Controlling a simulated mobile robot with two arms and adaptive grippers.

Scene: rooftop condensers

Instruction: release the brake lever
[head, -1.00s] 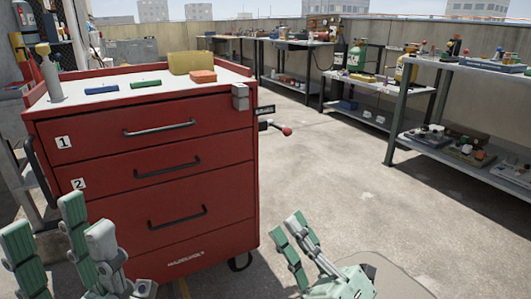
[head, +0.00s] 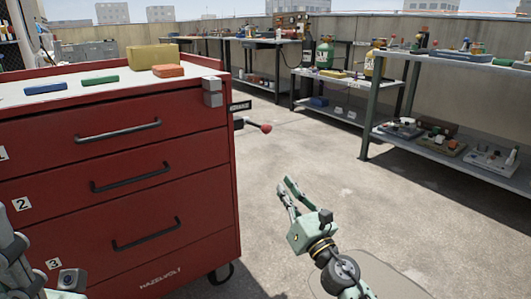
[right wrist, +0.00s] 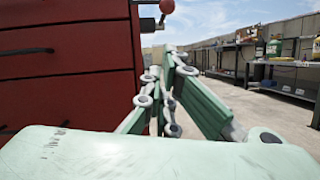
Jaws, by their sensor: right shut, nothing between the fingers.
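The brake lever (head: 252,125) is a short dark rod with a red knob. It sticks out to the right from the side of the red tool cart (head: 190,205), just below a dark label plate (head: 241,106). In the right wrist view the red knob (right wrist: 167,6) is at the top edge, beyond the fingertips. My right gripper (head: 284,185) is shut and empty. It is below and slightly right of the knob in the head view, apart from it. My left gripper (head: 25,265) is cut off at the lower left, in front of the drawers, and its fingertips are unclear.
The cart top holds a yellow block (head: 138,57), an orange block (head: 168,71), a green bar (head: 100,80) and a blue bar (head: 46,89). Grey workbenches stand along the wall; the shelf bench (head: 460,155) is at right. The concrete floor right of the cart is clear.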

